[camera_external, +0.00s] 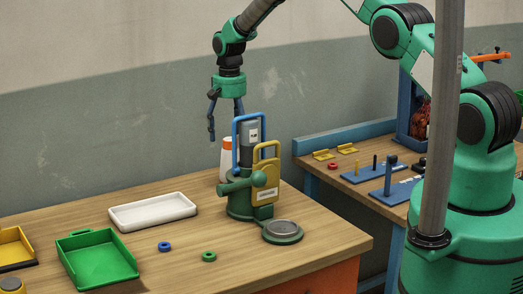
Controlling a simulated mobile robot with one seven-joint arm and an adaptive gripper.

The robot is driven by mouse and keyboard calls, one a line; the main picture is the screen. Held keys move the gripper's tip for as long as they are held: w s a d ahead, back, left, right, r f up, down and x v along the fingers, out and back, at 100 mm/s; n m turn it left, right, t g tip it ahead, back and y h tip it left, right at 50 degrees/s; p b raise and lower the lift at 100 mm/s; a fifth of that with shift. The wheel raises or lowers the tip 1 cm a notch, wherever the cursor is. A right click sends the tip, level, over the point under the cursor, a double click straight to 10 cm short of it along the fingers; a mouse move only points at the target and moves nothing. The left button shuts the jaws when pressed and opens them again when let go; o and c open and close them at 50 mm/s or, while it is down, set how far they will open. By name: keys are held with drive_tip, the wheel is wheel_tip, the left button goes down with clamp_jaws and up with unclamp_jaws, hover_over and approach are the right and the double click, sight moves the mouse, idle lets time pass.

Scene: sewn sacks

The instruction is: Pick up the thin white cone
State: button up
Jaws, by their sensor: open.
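A white cone-like object (227,161) with an orange top stands upright at the back of the near table. The green machine (240,204) in front of it hides its lower right part. My gripper (224,136) is open and points down above the cone. Its left finger shows clearly, and its right finger is partly hidden behind the machine's blue handle. I cannot tell from this view how far the gripper is from the cone in depth.
The machine's blue handle (235,143) and yellow part (268,171) rise close beside the cone. A white tray (153,224), a green tray (97,262), a blue ring (165,246), a green ring (209,256) and a round scale-like disc (282,231) lie on the table.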

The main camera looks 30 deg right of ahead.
drive_tip(key=shift+f, duration=1.55)
drive_tip(key=shift+f, duration=0.15)
drive_tip(key=shift+w+f+p, duration=0.15)
drive_tip(key=shift+f+p, duration=0.75)
drive_tip(key=shift+f, duration=1.55)
drive_tip(key=c, duration=1.3)
